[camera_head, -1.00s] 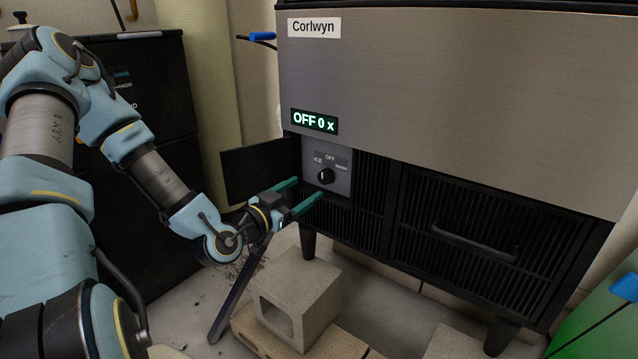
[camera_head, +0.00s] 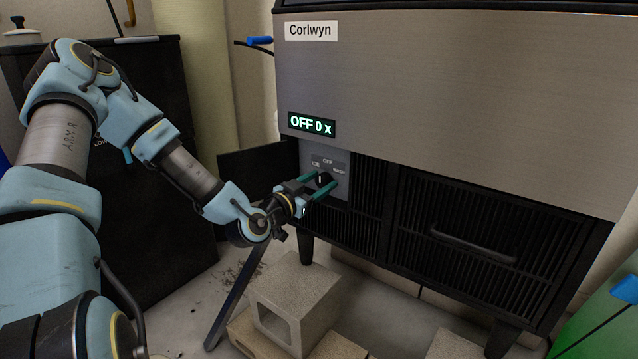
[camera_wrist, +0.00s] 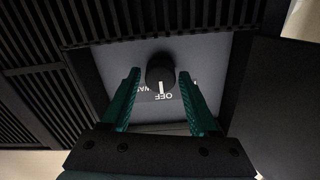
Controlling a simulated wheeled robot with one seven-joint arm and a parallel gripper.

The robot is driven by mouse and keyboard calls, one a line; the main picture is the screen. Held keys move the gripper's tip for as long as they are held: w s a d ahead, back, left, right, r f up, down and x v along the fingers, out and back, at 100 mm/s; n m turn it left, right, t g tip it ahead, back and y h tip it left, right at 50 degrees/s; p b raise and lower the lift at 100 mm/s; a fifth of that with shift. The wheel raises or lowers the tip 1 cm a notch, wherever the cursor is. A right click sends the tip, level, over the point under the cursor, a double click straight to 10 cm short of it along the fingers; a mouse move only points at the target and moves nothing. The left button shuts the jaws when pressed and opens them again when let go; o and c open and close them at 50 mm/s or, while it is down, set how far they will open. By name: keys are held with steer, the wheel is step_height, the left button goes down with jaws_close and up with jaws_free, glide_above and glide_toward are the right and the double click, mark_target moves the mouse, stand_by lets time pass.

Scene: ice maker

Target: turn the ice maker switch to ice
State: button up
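The ice maker (camera_head: 480,110) is a large grey cabinet with a display (camera_head: 311,124) reading "OFF 0 x". Its black switch knob (camera_head: 323,179) sits on a grey panel marked ICE, OFF and a third label, with its white mark toward OFF. My gripper (camera_head: 322,184) has its two green fingers at the panel, one on each side of the knob. In the wrist view the knob (camera_wrist: 160,72) stands between the spread fingertips (camera_wrist: 158,74). Gaps show beside the knob, so the fingers look open around it, not clamped.
An open dark flap (camera_head: 255,170) stands left of the panel. Black vent grilles (camera_head: 460,230) lie to the right. Concrete blocks (camera_head: 295,290) rest on the floor below my gripper. A black cabinet (camera_head: 150,220) stands behind my arm at the left.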

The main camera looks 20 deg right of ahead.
jaws_close()
